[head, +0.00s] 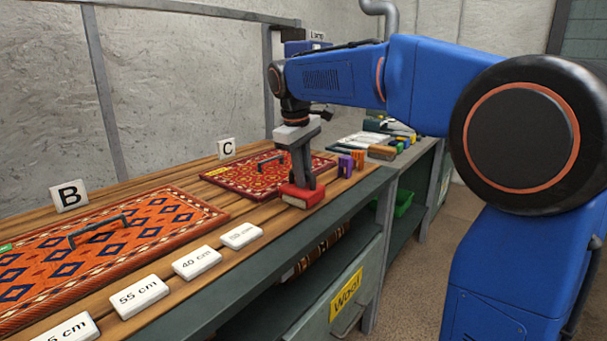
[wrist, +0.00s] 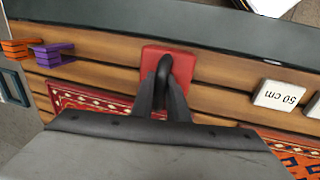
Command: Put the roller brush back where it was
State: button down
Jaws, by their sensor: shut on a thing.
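My gripper (head: 303,182) is shut on the black loop handle of a red block-shaped tool (head: 302,196) at the bench's front edge. In the wrist view the fingers (wrist: 163,105) close around the handle, and the red block (wrist: 152,58) lies just beyond them, over the wooden slats. I cannot tell whether its underside touches the wood. No roller shape shows on it, its underside is hidden, and I cannot tell whether it is the roller brush. No other clear roller brush is in view.
Rug C (head: 255,176) lies behind the tool; rug B (head: 125,235) lies left. Purple (head: 345,166) and orange (head: 358,159) holders stand close right. Size blocks, including one beside the tool (head: 241,235), line the front edge. More items (head: 382,152) sit at the far end.

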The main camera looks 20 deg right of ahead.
aim_at(299, 189)
jog(key=shift+s+f, duration=0.1)
jog(key=shift+f, duration=0.45)
jog(key=c, duration=1.7)
grip_release()
jog(key=shift+f, duration=0.1)
jog(key=shift+c, duration=0.2)
notch_tip(299, 189, up, 13)
jog(key=s+a, duration=0.1)
jog(key=shift+a+r, duration=0.2)
jog(key=shift+a, duration=0.2)
jog(key=s+d+f+m+t, duration=0.1)
jog(key=s+d+f+m, duration=0.2)
jog(key=s+f, duration=1.2)
jog(key=s+d+f+m+t+y, duration=0.1)
jog(key=s+d+f+m, duration=0.3)
jog(key=s+f, duration=1.1)
jog(key=shift+s+d+f+t+y, duration=0.3)
jog(key=shift+s+d+t, duration=0.4)
jog(key=shift+s+d, duration=0.25)
